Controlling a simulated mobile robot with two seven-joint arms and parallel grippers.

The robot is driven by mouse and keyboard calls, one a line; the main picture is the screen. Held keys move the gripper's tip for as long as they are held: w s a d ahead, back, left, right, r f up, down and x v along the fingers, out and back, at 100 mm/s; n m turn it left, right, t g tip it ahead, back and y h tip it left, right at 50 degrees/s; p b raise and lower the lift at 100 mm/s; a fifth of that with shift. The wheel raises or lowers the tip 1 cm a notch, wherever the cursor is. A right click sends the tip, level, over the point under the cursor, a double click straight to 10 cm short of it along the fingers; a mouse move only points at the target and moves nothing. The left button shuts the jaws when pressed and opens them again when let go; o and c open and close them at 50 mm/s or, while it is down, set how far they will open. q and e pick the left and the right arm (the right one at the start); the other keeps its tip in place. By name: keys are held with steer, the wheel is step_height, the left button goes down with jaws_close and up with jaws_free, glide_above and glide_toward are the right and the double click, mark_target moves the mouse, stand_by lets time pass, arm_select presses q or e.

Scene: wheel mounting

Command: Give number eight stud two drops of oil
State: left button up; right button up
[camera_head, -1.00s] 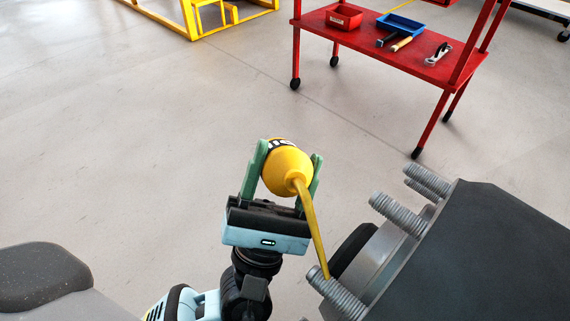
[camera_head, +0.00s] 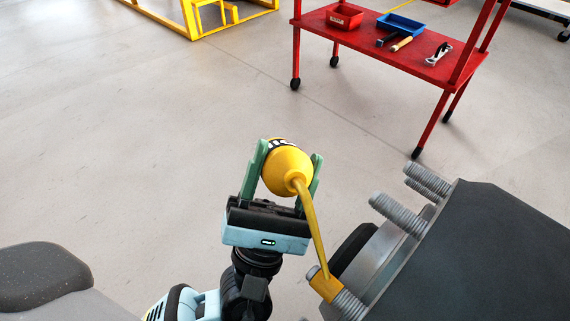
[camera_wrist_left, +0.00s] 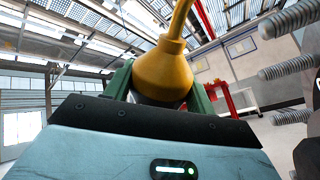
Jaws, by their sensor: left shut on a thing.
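My left gripper (camera_head: 290,156) is shut on a yellow oil can (camera_head: 288,172), its green fingers on either side of the round body. The can's long thin spout (camera_head: 313,228) runs down to the outer end of the lowest visible stud (camera_head: 346,303). I see no numbers on the studs. In the left wrist view the can (camera_wrist_left: 165,72) sits between the fingers, with studs (camera_wrist_left: 289,20) at right. My right gripper is out of view.
A dark hub body (camera_head: 480,255) fills the lower right. A red cart (camera_head: 390,38) with a red bin, a blue tray and hand tools stands at the back. A yellow frame (camera_head: 190,20) is far left. The floor between is clear.

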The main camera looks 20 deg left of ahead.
mark_target(278, 162)
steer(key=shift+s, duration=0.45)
